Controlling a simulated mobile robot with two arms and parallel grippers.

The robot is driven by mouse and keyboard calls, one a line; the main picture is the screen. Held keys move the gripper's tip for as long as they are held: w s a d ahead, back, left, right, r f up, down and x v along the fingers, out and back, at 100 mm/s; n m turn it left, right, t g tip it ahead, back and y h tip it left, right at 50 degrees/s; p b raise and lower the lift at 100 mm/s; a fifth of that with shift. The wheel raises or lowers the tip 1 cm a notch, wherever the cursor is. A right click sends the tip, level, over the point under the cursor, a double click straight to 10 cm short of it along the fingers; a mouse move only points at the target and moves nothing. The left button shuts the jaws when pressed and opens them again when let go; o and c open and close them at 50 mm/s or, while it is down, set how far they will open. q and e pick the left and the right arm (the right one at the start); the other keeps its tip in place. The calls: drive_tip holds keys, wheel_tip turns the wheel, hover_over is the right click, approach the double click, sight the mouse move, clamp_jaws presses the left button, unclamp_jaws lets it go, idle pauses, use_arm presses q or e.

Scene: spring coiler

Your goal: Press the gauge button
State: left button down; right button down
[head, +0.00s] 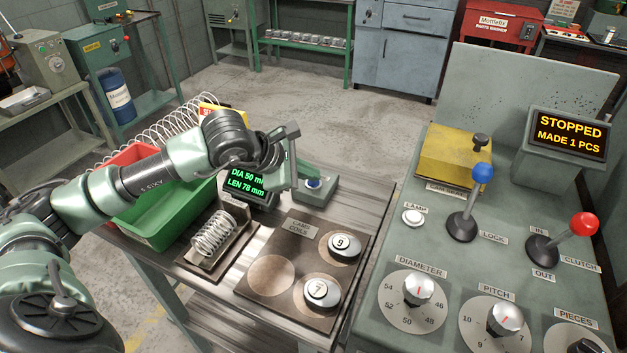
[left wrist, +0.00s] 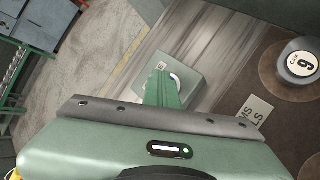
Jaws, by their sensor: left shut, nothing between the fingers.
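In the left wrist view, the fingers (left wrist: 162,75) cover part of the button, whose pale rim (left wrist: 177,80) shows on the box (left wrist: 190,65). The gauge display (head: 246,182) glows green with "DIA 50" and "LEN 78 mm", partly hidden by my arm. My right gripper is out of view.
A spring (head: 214,235) sits on a gauge stand left of the cam board (head: 270,240), which holds cams 9 (head: 344,245) and 7 (head: 321,292). A green bin (head: 150,222) is at left. The coiler panel (head: 400,255) with levers and knobs stands at right.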

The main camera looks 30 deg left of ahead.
sight(310, 183)
use_arm(q)
drive_tip(key=shift+r, duration=0.7)
drive_tip(key=shift+r+p, duration=1.4)
drive_tip(key=shift+r, duration=1.1)
